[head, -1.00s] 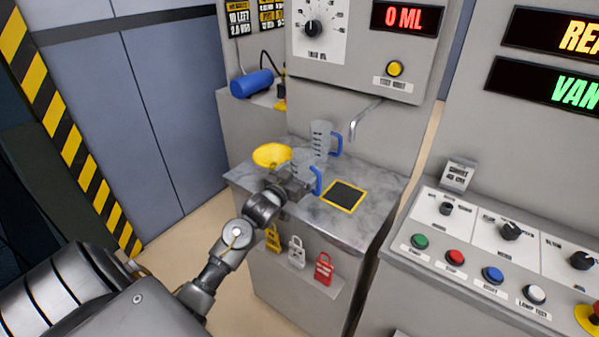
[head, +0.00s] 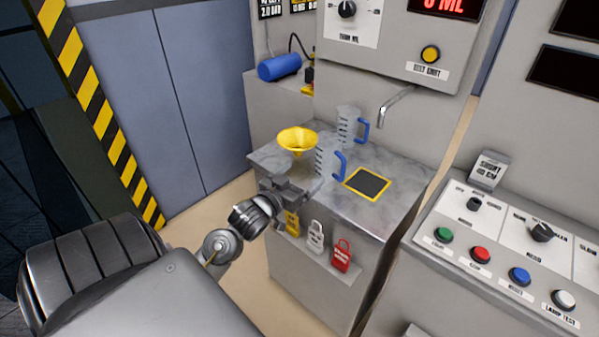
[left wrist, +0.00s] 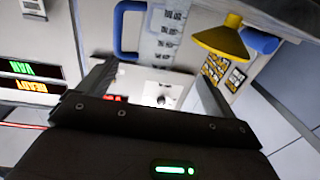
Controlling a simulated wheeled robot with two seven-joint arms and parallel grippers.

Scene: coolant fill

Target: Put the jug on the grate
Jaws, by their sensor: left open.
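Two clear measuring jugs with blue handles stand upright on the grey bench top. The rear jug (head: 348,124) is near the spout; the front jug (head: 327,160) is closer to me, left of the grate (head: 367,185), a dark square with a yellow frame. Nothing stands on the grate. My left gripper (head: 303,187) is open and empty, at the bench's front edge, just in front of the front jug. In the left wrist view, a jug (left wrist: 168,38) with its blue handle shows beyond the open fingers (left wrist: 152,82). My right gripper is not in view.
A yellow funnel (head: 297,140) sits left of the jugs. A metal spout (head: 395,104) overhangs the bench at the back. Padlocks (head: 315,237) hang on the bench front. A button console (head: 500,262) stands to the right. A blue cylinder (head: 279,67) lies behind.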

